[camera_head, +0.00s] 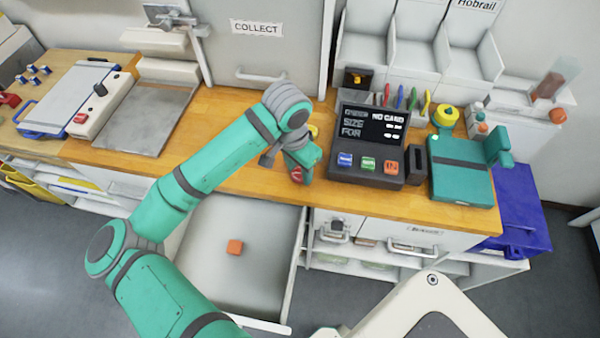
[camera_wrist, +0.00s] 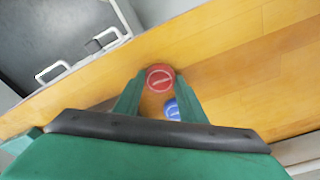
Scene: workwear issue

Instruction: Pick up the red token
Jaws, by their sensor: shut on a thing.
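The red token (camera_wrist: 161,77) is a round disc with a pale mark, between my fingertips in the wrist view. My gripper (camera_wrist: 160,84) is shut on it, with one green finger at each side. In the head view the gripper (camera_head: 297,173) is low over the front of the wooden counter, left of the dark card terminal, and a bit of the red token shows at its tips. I cannot tell whether the token touches the counter. A blue token (camera_wrist: 172,109) shows between the fingers, partly hidden by the right one.
An open drawer (camera_head: 206,222) below the counter holds an orange block (camera_head: 234,247). The terminal (camera_head: 371,146) stands right of my gripper, with a teal device (camera_head: 460,183) beyond it. A metal tray (camera_head: 150,118) lies at the left. The counter between tray and gripper looks mostly clear.

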